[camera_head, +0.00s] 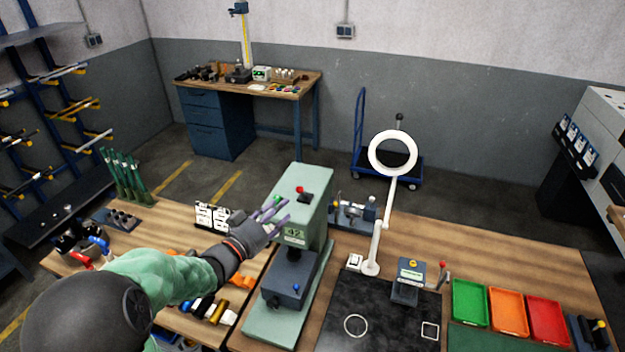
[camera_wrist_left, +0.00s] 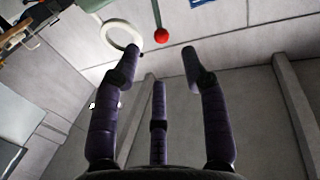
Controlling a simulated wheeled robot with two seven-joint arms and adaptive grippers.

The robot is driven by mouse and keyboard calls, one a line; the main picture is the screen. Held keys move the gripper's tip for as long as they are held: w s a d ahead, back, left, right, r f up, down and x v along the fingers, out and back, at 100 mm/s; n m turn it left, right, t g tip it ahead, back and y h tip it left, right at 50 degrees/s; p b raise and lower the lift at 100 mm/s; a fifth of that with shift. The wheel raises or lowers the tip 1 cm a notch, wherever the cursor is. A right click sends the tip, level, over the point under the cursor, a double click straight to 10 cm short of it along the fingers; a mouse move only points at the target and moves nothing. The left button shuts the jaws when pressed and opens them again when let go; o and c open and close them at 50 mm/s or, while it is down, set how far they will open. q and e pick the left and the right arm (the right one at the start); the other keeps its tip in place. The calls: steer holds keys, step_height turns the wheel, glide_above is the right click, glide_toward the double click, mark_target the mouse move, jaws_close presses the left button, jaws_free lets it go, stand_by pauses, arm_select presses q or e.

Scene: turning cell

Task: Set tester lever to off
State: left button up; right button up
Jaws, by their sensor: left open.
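The pale green tester (camera_head: 312,190) stands on the wooden bench, with a lit display on its front and a red knob (camera_head: 299,189) on top. My left gripper (camera_head: 272,208) is open at the left of the tester's upper part; its purple fingers overlap the tester in the head view, and I cannot tell whether they touch. In the left wrist view, a red ball on a thin rod (camera_wrist_left: 161,35) shows beyond my open, empty fingers (camera_wrist_left: 160,75). I cannot tell for sure whether that ball is the red knob on the tester. My right gripper is not in view.
A white ring lamp (camera_head: 393,153) stands right of the tester. A small device (camera_head: 408,286) sits beside a red-topped lever (camera_head: 442,267). Green, orange and red trays (camera_head: 471,304) lie at the right. White holders (camera_head: 205,217) and orange parts stand left, near my arm.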

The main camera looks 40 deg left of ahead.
mark_target(297, 191)
arm_select(q)
steer(key=w, duration=0.3)
steer(key=w+p, duration=0.1)
steer(key=w, duration=0.3)
steer(key=shift+w+a+r, duration=0.1)
steer(key=shift+w+r, duration=0.1)
steer(key=shift+w, duration=0.45)
steer(key=shift+w+a, duration=0.1)
steer(key=shift+w, duration=0.65)
steer(key=shift+s, duration=0.1)
steer(key=shift+c, duration=0.5)
jaws_close()
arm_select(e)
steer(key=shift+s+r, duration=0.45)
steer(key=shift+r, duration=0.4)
